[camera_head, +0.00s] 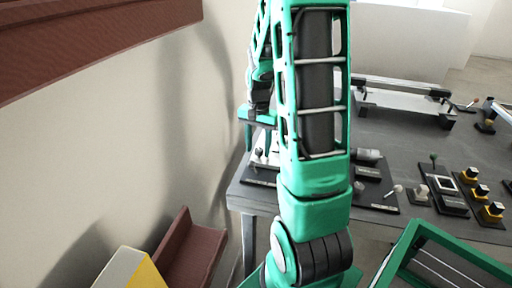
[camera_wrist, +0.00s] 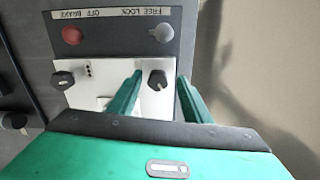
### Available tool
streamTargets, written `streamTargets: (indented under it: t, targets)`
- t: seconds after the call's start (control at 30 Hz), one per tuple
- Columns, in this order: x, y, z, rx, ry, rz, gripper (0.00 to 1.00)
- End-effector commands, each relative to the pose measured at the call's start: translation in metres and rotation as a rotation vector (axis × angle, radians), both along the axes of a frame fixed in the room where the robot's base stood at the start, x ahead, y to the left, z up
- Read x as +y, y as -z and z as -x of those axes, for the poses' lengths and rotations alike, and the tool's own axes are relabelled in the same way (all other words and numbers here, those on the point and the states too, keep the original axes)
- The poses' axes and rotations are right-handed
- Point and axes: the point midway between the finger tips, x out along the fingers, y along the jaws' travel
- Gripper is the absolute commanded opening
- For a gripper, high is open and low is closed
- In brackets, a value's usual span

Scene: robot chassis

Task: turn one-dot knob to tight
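In the wrist view, a white plate (camera_wrist: 106,90) carries two dark knobs. The right knob (camera_wrist: 157,80) has a pale pointer mark and sits between the fingertips of my gripper (camera_wrist: 160,76). My gripper is open, with one green finger on each side of that knob and visible space around it; contact cannot be made out. The left knob (camera_wrist: 62,80) is outside the fingers, with small dots beside it. Any dot mark by the right knob is too small or hidden to read. In the head view, my arm covers much of the panel at the table's left end.
Above the plate in the wrist view are a red knob (camera_wrist: 72,36), a grey knob (camera_wrist: 162,34) and an upside-down label strip (camera_wrist: 115,13). In the head view, the dark table (camera_head: 405,150) holds several other control panels, including yellow-and-black switches (camera_head: 480,190), right of my arm.

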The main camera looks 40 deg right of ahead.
Motion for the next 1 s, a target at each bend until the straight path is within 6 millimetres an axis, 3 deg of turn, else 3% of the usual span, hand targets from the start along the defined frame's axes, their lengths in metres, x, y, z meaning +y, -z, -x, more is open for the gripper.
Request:
streamTargets:
  t: [0.23, 0.7, 1.0]
  targets:
    - [-0.001, -0.016, -0.001, -0.002, 0.002, 0.002, 0.45]
    - [0.000, -0.095, -0.002, -0.001, -0.001, 0.001, 0.45]
    - [0.000, -0.108, -0.002, 0.000, -0.001, 0.000, 0.45]
